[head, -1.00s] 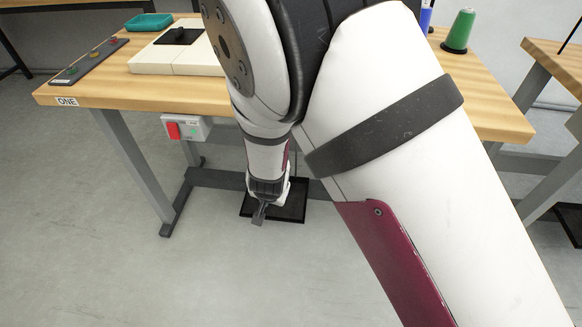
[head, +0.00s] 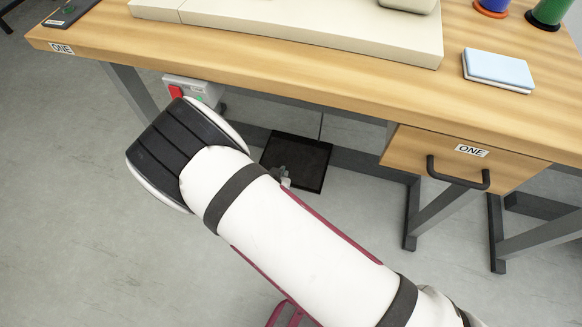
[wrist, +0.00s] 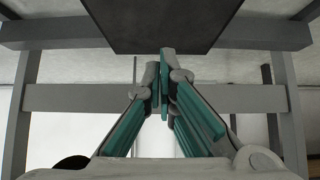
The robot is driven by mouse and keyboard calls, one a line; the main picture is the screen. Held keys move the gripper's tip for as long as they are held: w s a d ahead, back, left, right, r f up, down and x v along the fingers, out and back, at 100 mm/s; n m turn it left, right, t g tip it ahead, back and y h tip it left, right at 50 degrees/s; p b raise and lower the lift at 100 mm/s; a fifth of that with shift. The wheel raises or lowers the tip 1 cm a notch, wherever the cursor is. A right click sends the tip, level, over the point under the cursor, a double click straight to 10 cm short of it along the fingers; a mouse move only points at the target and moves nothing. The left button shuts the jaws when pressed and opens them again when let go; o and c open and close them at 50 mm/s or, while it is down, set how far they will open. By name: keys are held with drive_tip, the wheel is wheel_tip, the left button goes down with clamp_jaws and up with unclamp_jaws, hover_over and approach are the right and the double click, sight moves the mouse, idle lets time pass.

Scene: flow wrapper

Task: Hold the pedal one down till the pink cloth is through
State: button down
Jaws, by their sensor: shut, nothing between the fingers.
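The pedal (head: 312,150) of table ONE is a flat black plate with a thin cable, on the floor under the table. In the wrist view a dark plate (wrist: 165,25), which looks like the pedal, fills the top middle, just past the fingertips. My gripper (head: 284,176) is at the pedal's near left edge in the head view, mostly hidden behind my arm. In the wrist view my gripper (wrist: 165,62) is shut and empty. I cannot tell if the fingertips touch the pedal. No pink cloth is in view.
Table ONE (head: 330,90) stands over the pedal, with a red and green switch box (head: 192,90) under its edge and a drawer (head: 420,160) at right. Dark frame bars run beneath.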

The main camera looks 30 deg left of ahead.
drive_tip(key=b, duration=0.5)
approach(293, 169)
drive_tip(key=w, duration=0.1)
drive_tip(key=w+a, duration=0.1)
drive_tip(key=w, duration=0.1)
drive_tip(key=shift+r, duration=0.25)
wheel_tip(293, 169, down, 2)
drive_tip(key=shift+f+b, duration=0.2)
drive_tip(key=shift+b, duration=0.3)
drive_tip(key=shift+f+b, duration=0.35)
drive_tip(key=shift+f, duration=0.3)
drive_tip(key=shift+d, duration=0.1)
